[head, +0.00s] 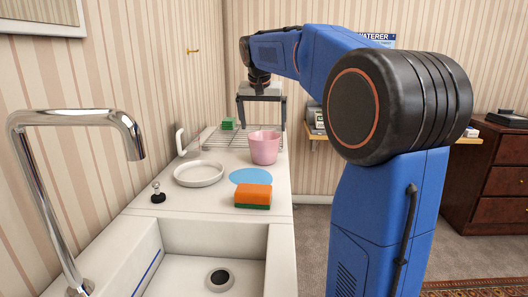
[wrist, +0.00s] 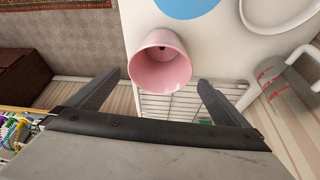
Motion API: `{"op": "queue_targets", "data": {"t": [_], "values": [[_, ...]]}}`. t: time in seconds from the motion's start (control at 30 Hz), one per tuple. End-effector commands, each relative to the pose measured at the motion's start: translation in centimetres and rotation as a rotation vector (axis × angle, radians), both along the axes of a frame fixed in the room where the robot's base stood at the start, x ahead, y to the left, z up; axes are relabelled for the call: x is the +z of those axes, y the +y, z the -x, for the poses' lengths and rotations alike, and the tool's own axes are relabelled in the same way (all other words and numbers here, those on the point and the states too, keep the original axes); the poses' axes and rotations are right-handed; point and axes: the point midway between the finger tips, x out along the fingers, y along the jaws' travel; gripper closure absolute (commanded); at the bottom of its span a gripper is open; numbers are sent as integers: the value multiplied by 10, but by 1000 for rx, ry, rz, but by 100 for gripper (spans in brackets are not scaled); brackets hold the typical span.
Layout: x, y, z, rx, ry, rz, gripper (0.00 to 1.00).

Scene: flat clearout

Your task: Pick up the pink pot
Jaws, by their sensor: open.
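The pink pot (head: 264,147) stands upright on the white counter, at the front edge of the wire rack and near the counter's right edge. In the wrist view the pot (wrist: 160,62) shows its open top and a dark spot at its bottom. My gripper (head: 262,126) hangs above and behind the pot, pointing down. In the wrist view its two fingers are spread apart with nothing between them, and the pot lies just beyond the fingertips (wrist: 159,80). The gripper is open and does not appear to touch the pot.
A blue disc (head: 250,176), an orange and green sponge (head: 253,196) and a white plate (head: 199,174) lie in front of the pot. The wire rack (head: 222,140) holds a green item (head: 228,124). A tap (head: 75,118) and sink (head: 205,272) are nearer.

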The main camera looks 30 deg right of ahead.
Motion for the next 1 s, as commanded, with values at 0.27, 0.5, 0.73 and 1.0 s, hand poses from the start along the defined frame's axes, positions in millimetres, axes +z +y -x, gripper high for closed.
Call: {"op": "queue_targets", "data": {"t": [0.27, 0.5, 0.73, 1.0], "values": [[-17, -4, -5, 0, 0, 0, 0], [-36, -11, -14, 0, 2, -1, 0], [-61, -18, -23, 0, 0, 0, 0], [-62, -18, -23, 0, 0, 0, 10]]}}
